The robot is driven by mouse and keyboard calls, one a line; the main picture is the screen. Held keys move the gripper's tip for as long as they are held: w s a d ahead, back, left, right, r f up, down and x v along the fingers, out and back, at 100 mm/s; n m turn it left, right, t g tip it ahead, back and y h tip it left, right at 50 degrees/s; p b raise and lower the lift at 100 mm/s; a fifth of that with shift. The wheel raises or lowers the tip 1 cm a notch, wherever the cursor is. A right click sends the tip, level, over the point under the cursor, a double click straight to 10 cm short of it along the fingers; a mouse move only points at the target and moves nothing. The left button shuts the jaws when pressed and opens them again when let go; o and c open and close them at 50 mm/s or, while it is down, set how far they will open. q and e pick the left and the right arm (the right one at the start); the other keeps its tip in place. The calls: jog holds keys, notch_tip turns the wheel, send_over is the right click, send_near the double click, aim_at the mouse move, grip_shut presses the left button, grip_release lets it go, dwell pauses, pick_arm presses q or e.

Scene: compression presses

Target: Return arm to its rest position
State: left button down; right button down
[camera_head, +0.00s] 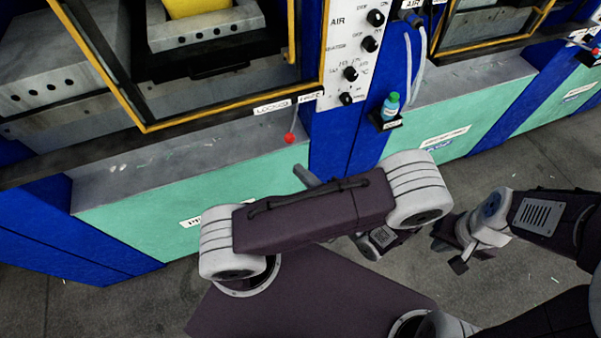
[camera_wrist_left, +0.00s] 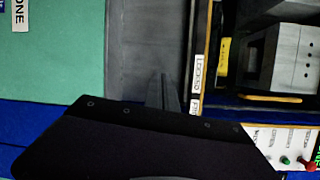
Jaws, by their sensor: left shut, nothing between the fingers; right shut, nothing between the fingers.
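My left arm's dark link crosses the middle of the head view and hides most of my left gripper (camera_head: 307,177). Only its grey fingertips show above the link, pointing up and left, in front of the teal press base. In the left wrist view its fingers (camera_wrist_left: 163,93) are together and empty, seen over the grey ledge near the LOCKED label. My right gripper (camera_head: 448,248) is at the right, over the grey floor, pointing left. It is shut and holds nothing.
The press (camera_head: 120,90) with its yellow-edged door frame stands at upper left. A red ball-ended lever (camera_head: 290,138) hangs close above my left fingertips. A control panel (camera_head: 352,50) and a green-blue bottle (camera_head: 390,106) on a small shelf stand behind. The floor (camera_head: 530,270) at right is largely clear.

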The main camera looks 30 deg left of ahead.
pick_arm(q)
jog(key=shift+s+d, duration=0.1)
jog(key=shift+d, duration=0.1)
jog(key=s+a+r+n+g+h, duration=0.5)
jog(key=s+a+n+g, duration=0.1)
jog(key=a+n+g, duration=0.5)
jog(key=s+d+f+n+h, duration=0.1)
jog(key=s+d+f+h, duration=0.1)
jog(key=s+d+h, duration=0.3)
jog(key=w+d+f+m+t+h, duration=0.2)
jog(key=w+d+m+t+h, duration=0.3)
jog(key=w, duration=0.3)
jog(key=shift+w+d+t+h, duration=0.15)
jog(key=shift+d+t+h, duration=0.25)
jog(key=shift+d+h, duration=0.3)
